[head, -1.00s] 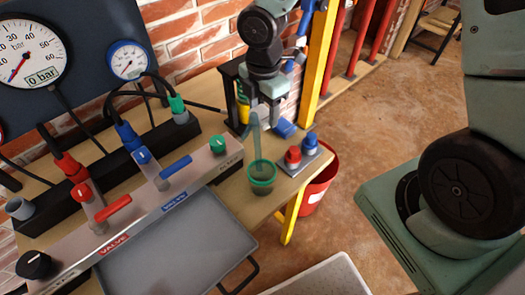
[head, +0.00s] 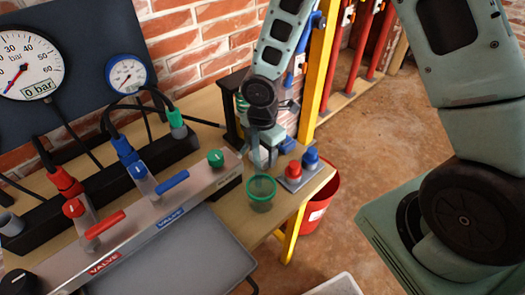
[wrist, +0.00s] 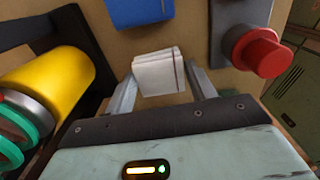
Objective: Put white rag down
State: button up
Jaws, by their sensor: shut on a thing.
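The white rag (wrist: 158,72) is a small folded white pad with a dark line near its right edge. In the wrist view it sits between the two fingers of my gripper (wrist: 160,84), which is shut on it. In the head view my gripper (head: 262,157) points down over the right part of the wooden bench (head: 238,226), behind the green-rimmed cup (head: 261,191). The rag shows there only as a small pale patch, partly hidden by the fingers. I cannot tell whether it touches the bench.
A box with a red button (head: 293,169) and a blue one stands right of my gripper. A blue object (wrist: 140,12) lies just beyond the rag. A yellow cylinder (wrist: 50,84) in a black frame is close on the left. A red bucket (head: 322,205) stands below the bench edge.

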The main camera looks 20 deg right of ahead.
jog(key=shift+f, duration=0.2)
jog(key=o, duration=1)
jog(key=shift+r, duration=0.2)
